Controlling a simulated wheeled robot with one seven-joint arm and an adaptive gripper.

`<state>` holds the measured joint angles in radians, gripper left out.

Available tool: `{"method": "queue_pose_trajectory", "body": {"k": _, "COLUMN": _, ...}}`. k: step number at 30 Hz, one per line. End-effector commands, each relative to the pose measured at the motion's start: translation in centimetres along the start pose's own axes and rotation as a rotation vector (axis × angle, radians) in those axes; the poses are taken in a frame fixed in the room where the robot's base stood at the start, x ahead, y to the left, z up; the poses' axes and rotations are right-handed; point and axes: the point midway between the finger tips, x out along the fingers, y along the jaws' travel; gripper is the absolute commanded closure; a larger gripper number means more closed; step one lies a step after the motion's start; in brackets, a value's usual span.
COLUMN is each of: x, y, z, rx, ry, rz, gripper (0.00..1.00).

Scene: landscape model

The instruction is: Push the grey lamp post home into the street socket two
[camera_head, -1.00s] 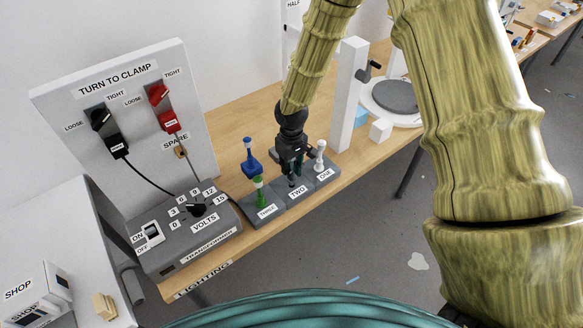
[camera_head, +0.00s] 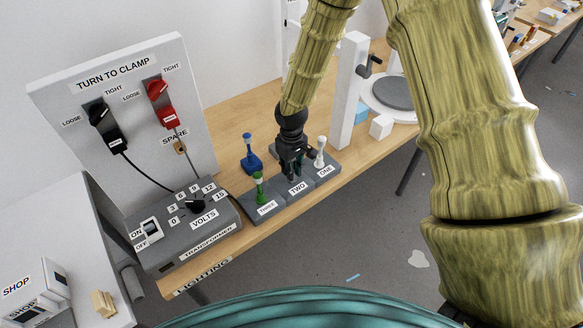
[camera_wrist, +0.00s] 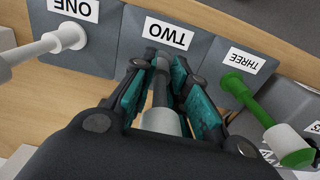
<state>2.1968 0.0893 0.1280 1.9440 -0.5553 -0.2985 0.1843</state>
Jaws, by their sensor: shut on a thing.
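The grey lamp post (camera_wrist: 160,95) stands between my gripper's fingers in the wrist view, its light grey head toward the camera. My gripper (camera_wrist: 162,68) is shut on it. Its far end meets the block of street socket two (camera_wrist: 205,45), just beside the TWO label; how deep it sits cannot be told. In the head view my gripper (camera_head: 291,176) is low over the TWO block (camera_head: 301,194) and hides the post.
A white post (camera_head: 320,152) stands on block ONE, and a green post (camera_head: 258,187) on block THREE. A blue post (camera_head: 250,155) stands behind. The transformer (camera_head: 190,235) is at left. A white upright with a crank (camera_head: 350,95) stands to the right behind.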

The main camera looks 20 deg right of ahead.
Motion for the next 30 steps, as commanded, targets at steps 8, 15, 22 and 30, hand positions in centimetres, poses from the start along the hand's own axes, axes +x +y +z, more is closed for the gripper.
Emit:
{"method": "queue_pose_trajectory", "body": {"k": 8, "x": 0.6, "y": 0.0, "z": 0.0, "rx": 0.000, "ry": 0.000, "rz": 0.000, "gripper": 1.00}}
{"method": "queue_pose_trajectory", "body": {"k": 15, "x": 1.0, "y": 0.0, "z": 0.0, "rx": 0.000, "ry": 0.000, "rz": 0.000, "gripper": 1.00}}
{"method": "queue_pose_trajectory", "body": {"k": 22, "x": 1.5, "y": 0.0, "z": 0.0, "rx": 0.000, "ry": 0.000, "rz": 0.000, "gripper": 1.00}}
{"method": "queue_pose_trajectory", "body": {"k": 30, "x": 1.4, "y": 0.0, "z": 0.0, "rx": 0.000, "ry": 0.000, "rz": 0.000, "gripper": 0.59}}
